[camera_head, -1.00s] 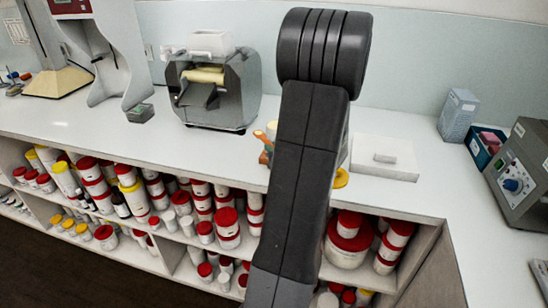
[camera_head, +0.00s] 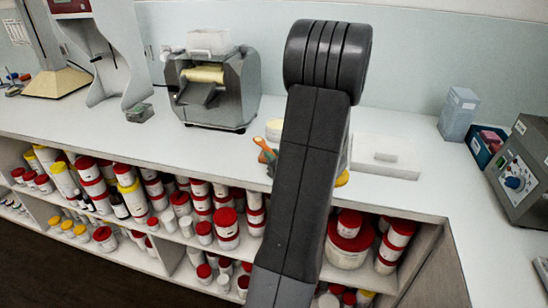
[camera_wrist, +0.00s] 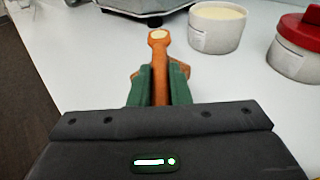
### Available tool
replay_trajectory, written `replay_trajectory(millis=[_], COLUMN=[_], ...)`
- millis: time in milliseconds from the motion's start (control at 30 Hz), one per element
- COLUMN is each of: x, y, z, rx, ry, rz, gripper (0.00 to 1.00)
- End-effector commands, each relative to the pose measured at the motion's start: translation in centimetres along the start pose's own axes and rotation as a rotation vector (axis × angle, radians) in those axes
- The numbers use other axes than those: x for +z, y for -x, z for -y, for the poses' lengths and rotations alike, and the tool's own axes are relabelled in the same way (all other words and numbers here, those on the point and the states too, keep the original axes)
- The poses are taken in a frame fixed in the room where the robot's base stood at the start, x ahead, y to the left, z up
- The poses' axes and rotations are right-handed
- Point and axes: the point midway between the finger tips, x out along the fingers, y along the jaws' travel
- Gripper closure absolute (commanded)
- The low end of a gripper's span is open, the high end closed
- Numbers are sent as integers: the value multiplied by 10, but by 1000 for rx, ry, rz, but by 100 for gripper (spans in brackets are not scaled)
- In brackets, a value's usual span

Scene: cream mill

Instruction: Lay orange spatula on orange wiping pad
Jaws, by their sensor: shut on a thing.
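The orange spatula (camera_wrist: 159,62) is held between the green fingers of my gripper (camera_wrist: 160,92) in the wrist view. Its rounded end with a pale spot points away from me, over the white counter. Small orange-brown edges show on both sides of the fingers; they may be the orange wiping pad (camera_wrist: 136,75), mostly hidden. I cannot tell whether the spatula touches it. In the head view the spatula's end (camera_head: 262,144) shows just left of my arm, which hides most of the gripper.
An open white jar of cream (camera_wrist: 216,28) and a red-lidded jar (camera_wrist: 298,45) stand to the right in the wrist view. A grey machine (camera_head: 213,92) stands behind left, and a flat white device (camera_head: 388,158) lies right of my arm. Shelves below hold several jars.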

Motion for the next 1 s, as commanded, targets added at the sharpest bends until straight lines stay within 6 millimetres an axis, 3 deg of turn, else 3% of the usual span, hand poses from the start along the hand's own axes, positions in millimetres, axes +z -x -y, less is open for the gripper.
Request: replay_trajectory(millis=[67, 100, 200, 467, 667, 1000], x=[-12, -13, -14, -13, 2, 3], y=[1, 1, 2, 2, 5, 84], z=[-2, -2, -3, -3, -3, 0], rx=[1, 2, 3, 3, 4, -4], ry=[-8, -8, -10, -10, -10, -7], rz=[-26, -28, -31, -31, -31, -19], gripper=[100, 79, 62, 62, 62, 62])
